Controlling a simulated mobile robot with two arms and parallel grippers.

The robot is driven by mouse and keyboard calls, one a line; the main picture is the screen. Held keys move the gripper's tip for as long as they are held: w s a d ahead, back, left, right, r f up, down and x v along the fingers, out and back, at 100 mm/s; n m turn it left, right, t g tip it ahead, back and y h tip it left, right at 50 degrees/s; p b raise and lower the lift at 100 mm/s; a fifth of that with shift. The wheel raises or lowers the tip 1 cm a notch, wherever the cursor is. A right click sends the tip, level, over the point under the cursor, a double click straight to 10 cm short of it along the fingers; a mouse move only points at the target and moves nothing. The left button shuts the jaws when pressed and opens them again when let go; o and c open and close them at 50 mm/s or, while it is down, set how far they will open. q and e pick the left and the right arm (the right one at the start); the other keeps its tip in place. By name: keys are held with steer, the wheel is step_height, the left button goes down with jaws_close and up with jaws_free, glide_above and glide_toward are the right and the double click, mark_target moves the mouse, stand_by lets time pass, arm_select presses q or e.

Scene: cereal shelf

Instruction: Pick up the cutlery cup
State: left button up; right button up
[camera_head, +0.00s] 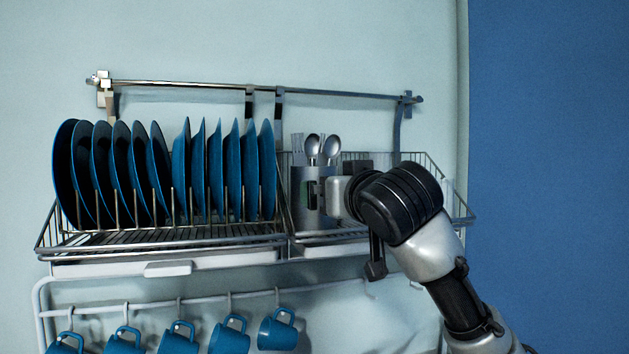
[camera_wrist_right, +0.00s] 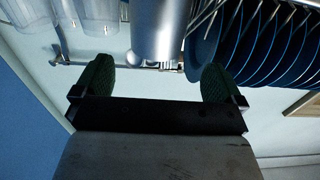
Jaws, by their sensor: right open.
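The cutlery cup (camera_head: 307,215) is a grey metal cylinder standing upright in the rack, with spoons and other cutlery sticking out of its top. My right gripper (camera_head: 313,188) comes in from the right and overlaps the cup's front in the head view. In the right wrist view the cup (camera_wrist_right: 160,28) appears between the two green-padded fingers of the open gripper (camera_wrist_right: 158,72), with space on both sides. I cannot tell how deep the cup sits between them. My left gripper is not in view.
A row of blue plates (camera_head: 130,170) stands in the wire rack (camera_head: 165,254) left of the cup. Blue mugs (camera_head: 277,331) hang below. Clear glasses (camera_wrist_right: 100,12) stand on the cup's other side in the wrist view. A metal rail (camera_head: 180,86) runs above the rack.

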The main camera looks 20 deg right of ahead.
mark_target(322, 170)
steer(key=w+r+p, duration=0.1)
steer(key=w+p, duration=0.1)
steer(key=w, duration=0.1)
steer(key=w+r+p, duration=0.1)
steer(key=w, duration=0.1)
steer(key=shift+r, duration=0.3)
steer(key=w+p, duration=0.4)
steer(key=shift+w+a+r, duration=0.1)
steer(key=shift+w+r, duration=0.1)
steer(key=shift+w, duration=0.1)
steer(key=shift+w+f, duration=0.2)
steer(key=shift+w, duration=0.15)
steer(key=shift+s, duration=0.1)
steer(key=shift+c, duration=0.3)
steer(key=shift+r, duration=0.1)
steer(key=c, duration=0.7)
